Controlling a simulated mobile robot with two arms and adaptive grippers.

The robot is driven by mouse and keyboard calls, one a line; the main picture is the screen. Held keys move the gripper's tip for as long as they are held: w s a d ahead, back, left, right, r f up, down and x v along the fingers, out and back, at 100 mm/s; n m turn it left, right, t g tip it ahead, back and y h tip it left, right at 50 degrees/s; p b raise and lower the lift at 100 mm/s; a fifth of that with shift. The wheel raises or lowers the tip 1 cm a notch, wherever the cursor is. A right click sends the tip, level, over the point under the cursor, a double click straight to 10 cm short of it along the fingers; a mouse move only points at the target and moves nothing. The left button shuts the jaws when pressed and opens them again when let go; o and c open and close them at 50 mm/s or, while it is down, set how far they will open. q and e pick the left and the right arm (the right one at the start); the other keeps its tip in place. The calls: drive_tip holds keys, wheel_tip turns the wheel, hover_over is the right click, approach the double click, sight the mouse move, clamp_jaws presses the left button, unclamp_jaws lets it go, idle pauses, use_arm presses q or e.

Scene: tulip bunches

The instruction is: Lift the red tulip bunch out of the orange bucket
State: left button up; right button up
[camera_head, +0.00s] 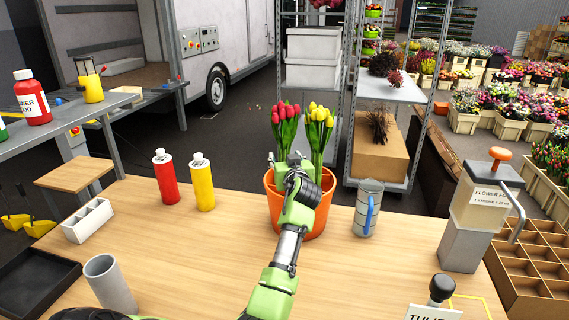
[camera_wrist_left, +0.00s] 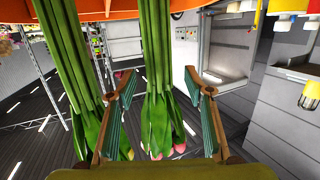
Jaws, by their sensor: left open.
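The orange bucket (camera_head: 270,204) stands on the wooden table in the head view; its rim (camera_wrist_left: 205,5) crosses the top of the left wrist view. The red tulip bunch (camera_head: 284,122) stands upright in it on the left, beside the yellow tulip bunch (camera_head: 319,130). My left gripper (camera_head: 291,162) is at the bucket's near side, in front of the stems. In the left wrist view, which is upside down, its open fingers (camera_wrist_left: 160,73) stand on either side of the red bunch's stems (camera_wrist_left: 157,50). The yellow bunch's stems (camera_wrist_left: 75,50) are outside the left finger. My right gripper is not in view.
A red bottle (camera_head: 165,178) and a yellow bottle (camera_head: 202,183) stand left of the bucket. A grey cup with a blue handle (camera_head: 367,210) stands close on its right. A pump dispenser (camera_head: 470,220) is farther right. The table between the bottles and bucket is clear.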

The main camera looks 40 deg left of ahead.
sight(284, 101)
use_arm(q)
drive_tip(key=shift+x, duration=1.8)
drive_tip(key=shift+d, duration=0.1)
drive_tip(key=shift+c, duration=0.3)
clamp_jaws()
wheel_tip(284, 101, up, 18)
drive_tip(key=shift+b, duration=0.95)
